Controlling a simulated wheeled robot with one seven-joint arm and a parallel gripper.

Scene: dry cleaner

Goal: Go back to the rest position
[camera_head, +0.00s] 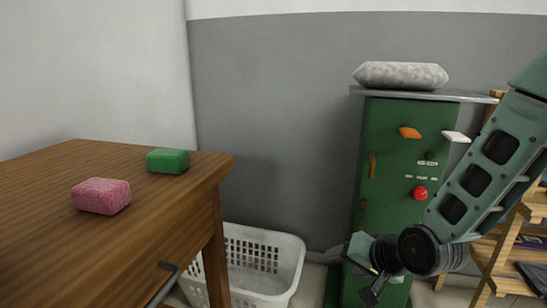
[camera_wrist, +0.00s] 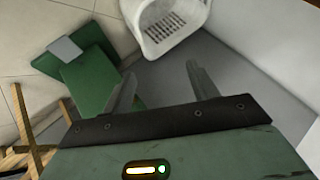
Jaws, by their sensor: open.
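My gripper (camera_head: 372,274) hangs at the lower right of the head view, in front of the green cabinet. In the wrist view my gripper (camera_wrist: 163,92) has its two fingers spread apart with nothing between them. My arm comes in from the right edge of the head view and bends down to the gripper. No object is held.
A wooden table (camera_head: 140,240) at left carries a pink block (camera_head: 101,196) and a green block (camera_head: 167,161). A white basket (camera_head: 285,262) stands on the floor beside it. A green cabinet (camera_head: 387,130) bears a grey bundle (camera_head: 400,75). A wooden shelf (camera_head: 510,255) stands right.

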